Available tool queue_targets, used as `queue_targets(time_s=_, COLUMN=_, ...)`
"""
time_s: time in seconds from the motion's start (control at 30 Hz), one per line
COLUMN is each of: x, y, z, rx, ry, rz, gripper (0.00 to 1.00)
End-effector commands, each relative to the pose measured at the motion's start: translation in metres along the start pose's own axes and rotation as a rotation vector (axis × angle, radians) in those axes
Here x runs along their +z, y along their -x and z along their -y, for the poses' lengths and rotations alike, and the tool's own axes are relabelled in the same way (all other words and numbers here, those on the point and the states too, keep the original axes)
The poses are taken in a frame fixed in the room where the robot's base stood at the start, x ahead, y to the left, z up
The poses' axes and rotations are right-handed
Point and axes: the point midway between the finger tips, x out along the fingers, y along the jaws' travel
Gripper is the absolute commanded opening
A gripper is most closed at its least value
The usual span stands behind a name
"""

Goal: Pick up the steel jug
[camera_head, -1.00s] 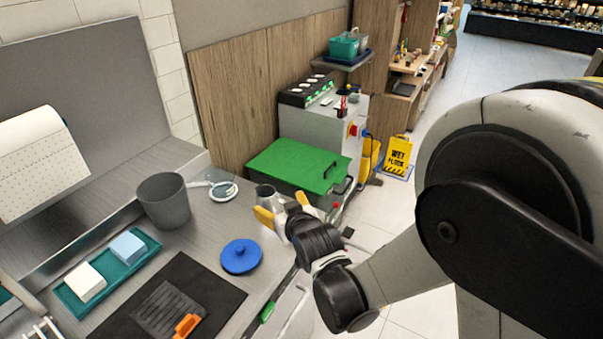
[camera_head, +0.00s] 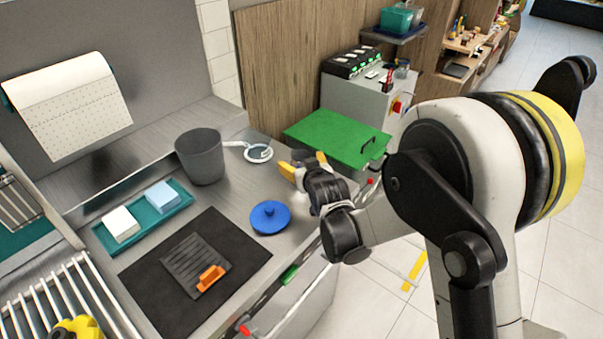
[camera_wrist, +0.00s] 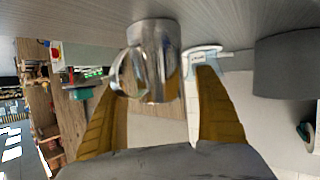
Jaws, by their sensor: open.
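The steel jug (camera_wrist: 155,62) is shiny, with a loop handle on its left side in the wrist view. That view is upside down, and the jug stands on the metal counter (camera_wrist: 225,18). My gripper (camera_head: 303,163) has yellow fingers, spread open, at the right end of the counter. In the wrist view my gripper (camera_wrist: 160,82) has one finger on each side of the jug, the left one close by the handle. I cannot tell whether either finger touches it. In the head view the jug is mostly hidden by my gripper.
A grey bin (camera_head: 200,157) and a white-handled tool (camera_head: 257,152) are left of my gripper. A blue lid (camera_head: 270,217) lies nearer. A black mat (camera_head: 245,250) and a teal tray (camera_head: 172,207) are farther left. A green-topped box (camera_head: 335,135) stands behind.

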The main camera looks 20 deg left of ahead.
Motion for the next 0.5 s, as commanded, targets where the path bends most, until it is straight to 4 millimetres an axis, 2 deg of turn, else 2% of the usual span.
queue_targets(time_s=0.2, x=-0.0007, y=-0.0022, z=-0.0002, rx=0.0, ry=0.0, rz=0.0, gripper=0.82)
queue_targets(time_s=0.27, x=-0.0007, y=-0.0022, z=-0.0002, rx=0.0, ry=0.0, rz=0.0, gripper=0.68)
queue_targets(time_s=0.43, x=-0.0006, y=-0.0021, z=-0.0002, rx=0.0, ry=0.0, rz=0.0, gripper=0.15)
queue_targets(time_s=0.5, x=-0.0009, y=-0.002, z=-0.0002, rx=0.0, ry=0.0, rz=0.0, gripper=0.15)
